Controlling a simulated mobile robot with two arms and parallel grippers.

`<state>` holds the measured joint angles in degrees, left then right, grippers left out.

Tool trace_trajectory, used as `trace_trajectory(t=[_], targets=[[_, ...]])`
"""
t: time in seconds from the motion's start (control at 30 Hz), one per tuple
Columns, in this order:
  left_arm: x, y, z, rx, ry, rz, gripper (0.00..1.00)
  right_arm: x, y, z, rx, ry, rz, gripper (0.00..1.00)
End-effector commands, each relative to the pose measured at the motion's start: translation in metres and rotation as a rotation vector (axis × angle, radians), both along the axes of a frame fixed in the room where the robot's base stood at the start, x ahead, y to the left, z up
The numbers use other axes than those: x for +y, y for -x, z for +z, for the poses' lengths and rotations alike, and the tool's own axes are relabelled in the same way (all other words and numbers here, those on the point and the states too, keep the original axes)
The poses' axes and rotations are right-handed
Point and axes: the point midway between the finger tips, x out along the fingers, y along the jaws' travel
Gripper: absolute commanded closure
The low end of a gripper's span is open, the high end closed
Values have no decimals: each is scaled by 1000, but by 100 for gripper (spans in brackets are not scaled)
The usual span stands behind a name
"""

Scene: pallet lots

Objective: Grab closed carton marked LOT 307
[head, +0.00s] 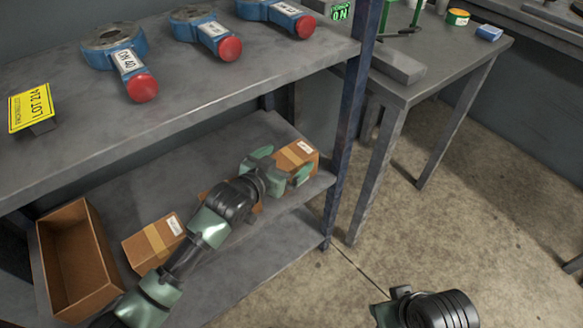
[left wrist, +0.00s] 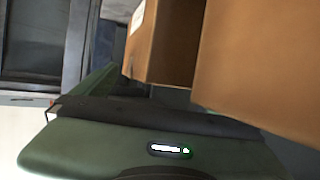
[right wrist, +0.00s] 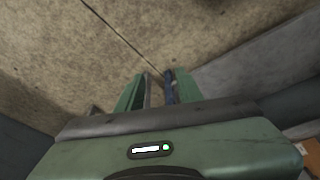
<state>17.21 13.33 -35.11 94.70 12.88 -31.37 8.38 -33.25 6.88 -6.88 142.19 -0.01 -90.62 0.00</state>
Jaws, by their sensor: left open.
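Brown taped cartons lie on the lower shelf. A closed carton (head: 299,153) with a white label is at the right end, and another closed carton (head: 152,243) is at the left. A further carton is mostly hidden behind my left arm. The label print is too small to read. My left gripper (head: 281,167) is open, its fingers on either side of the right-end carton's near part; contact cannot be told. In the left wrist view a labelled carton (left wrist: 165,42) and a nearer carton (left wrist: 262,60) stand close by. My right gripper (right wrist: 157,88) is open and empty over the floor.
An open, empty carton (head: 80,265) stands at the shelf's left end. The upper shelf (head: 200,85) holds blue valves with red caps and a yellow LOT 214 sign (head: 31,107). A blue post (head: 345,140) stands right of the cartons, beside a grey table (head: 440,70).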

Motion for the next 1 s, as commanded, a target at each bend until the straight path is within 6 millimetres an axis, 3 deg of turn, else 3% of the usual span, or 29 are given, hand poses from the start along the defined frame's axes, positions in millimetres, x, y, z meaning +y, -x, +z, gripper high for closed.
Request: trace_trajectory(t=[0.07, 0.4, 0.77, 0.8, 0.9, 1.0], targets=[[0, 0, 0, 0, 0, 0, 0, 0, 0, 0, 0, 0, 0, 64], [0, 1, -1, 4, -1, 0, 91, 0, 0, 0, 1, 0, 0, 64], [1, 1, 2, 4, -1, 0, 91, 0, 0, 1, -1, 0, 0, 64], [1, 1, 4, 4, -1, 0, 100, 0, -1, 2, -2, 0, 0, 64], [1, 0, 15, 2, -1, 1, 100, 0, -2, 1, -5, -1, 1, 64], [1, 0, 33, -1, 0, 1, 100, 1, -8, -13, 8, -1, 0, 64]])
